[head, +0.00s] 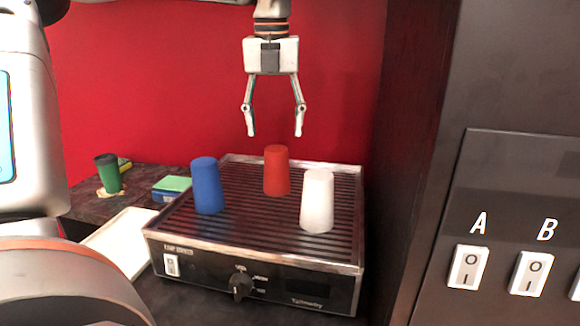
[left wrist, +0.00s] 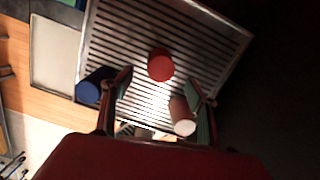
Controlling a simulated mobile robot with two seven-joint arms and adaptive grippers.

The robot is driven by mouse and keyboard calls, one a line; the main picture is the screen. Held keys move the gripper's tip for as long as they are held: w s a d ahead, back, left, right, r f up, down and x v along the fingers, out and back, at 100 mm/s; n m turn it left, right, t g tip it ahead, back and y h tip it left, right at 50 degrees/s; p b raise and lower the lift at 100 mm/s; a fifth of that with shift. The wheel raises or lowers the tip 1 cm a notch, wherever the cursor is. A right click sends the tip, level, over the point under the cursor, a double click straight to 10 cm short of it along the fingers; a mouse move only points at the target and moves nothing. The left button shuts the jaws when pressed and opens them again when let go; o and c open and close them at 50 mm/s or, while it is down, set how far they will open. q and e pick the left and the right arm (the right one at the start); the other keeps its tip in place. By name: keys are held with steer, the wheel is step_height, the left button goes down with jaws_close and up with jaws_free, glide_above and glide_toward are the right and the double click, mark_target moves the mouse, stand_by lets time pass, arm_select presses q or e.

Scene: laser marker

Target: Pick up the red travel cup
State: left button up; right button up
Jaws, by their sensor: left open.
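The red travel cup (head: 277,171) stands upright toward the back of the ribbed machine top (head: 240,215), between a blue cup (head: 207,186) on its left and a white cup (head: 317,202) on its front right. My left gripper (head: 273,134) is open and empty, pointing down above the red cup and apart from it. In the left wrist view the red cup (left wrist: 161,65) shows from above, beyond the two spread fingers (left wrist: 164,90). The blue cup (left wrist: 88,92) and white cup (left wrist: 184,126) lie near the fingers in that view. My right gripper is not in view.
A white tray (head: 122,241) lies left of the machine. A green cup (head: 108,173) and a green-topped sponge (head: 172,187) stand on the dark counter behind it. A dark panel with switches (head: 468,268) rises at the right. A red wall is behind.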

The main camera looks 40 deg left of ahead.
mark_target(276, 148)
arm_select(q)
steer(key=f, duration=0.7)
steer(key=shift+w+a+f+b, duration=0.2)
steer(key=shift+w+b, duration=0.15)
steer(key=c, duration=1.3)
